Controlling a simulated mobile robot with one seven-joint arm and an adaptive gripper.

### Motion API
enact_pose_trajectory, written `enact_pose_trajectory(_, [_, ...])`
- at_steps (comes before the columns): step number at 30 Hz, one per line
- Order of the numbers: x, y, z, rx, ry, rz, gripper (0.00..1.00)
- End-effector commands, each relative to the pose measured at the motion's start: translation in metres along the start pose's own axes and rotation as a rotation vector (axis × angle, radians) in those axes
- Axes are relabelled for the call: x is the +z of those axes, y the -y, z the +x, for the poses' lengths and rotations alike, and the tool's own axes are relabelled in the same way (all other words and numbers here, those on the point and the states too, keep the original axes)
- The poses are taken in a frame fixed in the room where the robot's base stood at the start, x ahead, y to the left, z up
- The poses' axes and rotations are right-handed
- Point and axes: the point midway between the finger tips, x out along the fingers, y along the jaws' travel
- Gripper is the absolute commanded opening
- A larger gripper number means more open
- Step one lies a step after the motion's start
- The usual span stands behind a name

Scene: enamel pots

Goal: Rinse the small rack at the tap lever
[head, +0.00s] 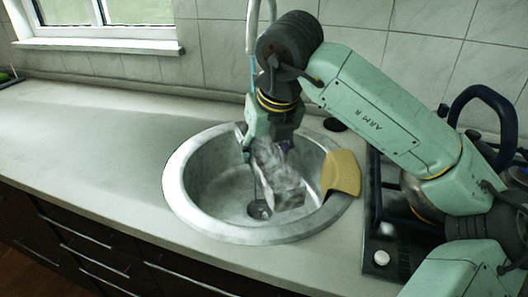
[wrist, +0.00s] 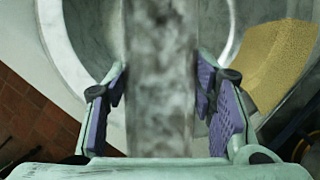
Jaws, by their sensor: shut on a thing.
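My gripper (head: 265,143) is over the round metal sink (head: 176,190) and is shut on a grey, mottled, block-like thing, which I take to be the small rack (head: 277,178). The rack hangs tilted down into the basin, above and beside the drain (head: 259,209). In the wrist view the rack (wrist: 160,60) runs between the two purple-padded fingers of my gripper (wrist: 160,88). The tap (head: 253,28) rises behind my wrist. A thin bluish line below its spout looks like water. My arm hides the tap's lower part, and I cannot make out the lever.
A yellow cloth (head: 341,172) drapes over the sink's right rim; it also shows in the wrist view (wrist: 275,65). A hob (head: 385,225) with a dark-handled pot (head: 483,105) stands at the right. The pale counter (head: 90,140) to the left is mostly clear.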

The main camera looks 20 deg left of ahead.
Motion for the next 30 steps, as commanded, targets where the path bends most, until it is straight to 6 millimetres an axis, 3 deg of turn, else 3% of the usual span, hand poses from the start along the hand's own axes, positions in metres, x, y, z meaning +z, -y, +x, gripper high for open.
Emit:
enact_pose_trajectory(15, [0.037, 0.018, 0.026, 0.001, -0.001, 0.0, 0.18])
enact_pose_trajectory(30, [0.045, 0.023, 0.031, 0.0, 0.0, -0.001, 0.18])
